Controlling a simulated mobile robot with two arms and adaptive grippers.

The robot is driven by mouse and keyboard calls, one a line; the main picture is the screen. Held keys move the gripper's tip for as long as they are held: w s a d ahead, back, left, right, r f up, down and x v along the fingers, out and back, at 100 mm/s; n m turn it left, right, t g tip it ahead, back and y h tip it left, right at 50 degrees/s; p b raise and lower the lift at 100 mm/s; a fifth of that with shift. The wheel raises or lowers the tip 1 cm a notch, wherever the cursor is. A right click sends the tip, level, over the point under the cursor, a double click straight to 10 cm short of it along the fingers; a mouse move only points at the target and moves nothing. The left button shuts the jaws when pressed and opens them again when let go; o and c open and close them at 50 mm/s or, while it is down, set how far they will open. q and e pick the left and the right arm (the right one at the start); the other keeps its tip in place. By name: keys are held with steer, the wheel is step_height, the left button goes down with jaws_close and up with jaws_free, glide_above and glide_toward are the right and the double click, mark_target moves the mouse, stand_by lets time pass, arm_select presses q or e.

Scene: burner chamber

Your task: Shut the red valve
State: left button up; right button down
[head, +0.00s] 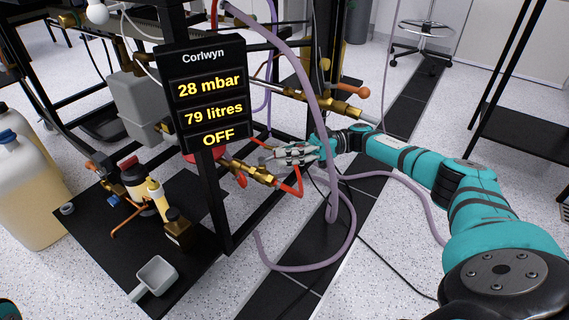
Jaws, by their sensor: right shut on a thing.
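The red valve's brass body (252,173) sits low on the black frame, in line with a red hose, just right of the display. My right gripper (275,157) reaches in from the right and is shut at the top of this valve. Its fingers cover the part they hold, so the angle of the handle cannot be seen. My left gripper is out of view.
A display (208,98) reads 28 mbar, 79 litres, OFF. A purple hose (313,85) hangs near my right wrist and loops on the floor. An orange-handled brass valve (345,108) is above. A black mat (105,245) holds bottles and a scoop (155,277).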

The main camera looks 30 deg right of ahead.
stand_by(0.4)
steer(key=c, duration=1.3)
jaws_free()
steer(key=shift+w, duration=0.1)
steer(key=shift+o, duration=0.2)
steer(key=shift+d, duration=0.1)
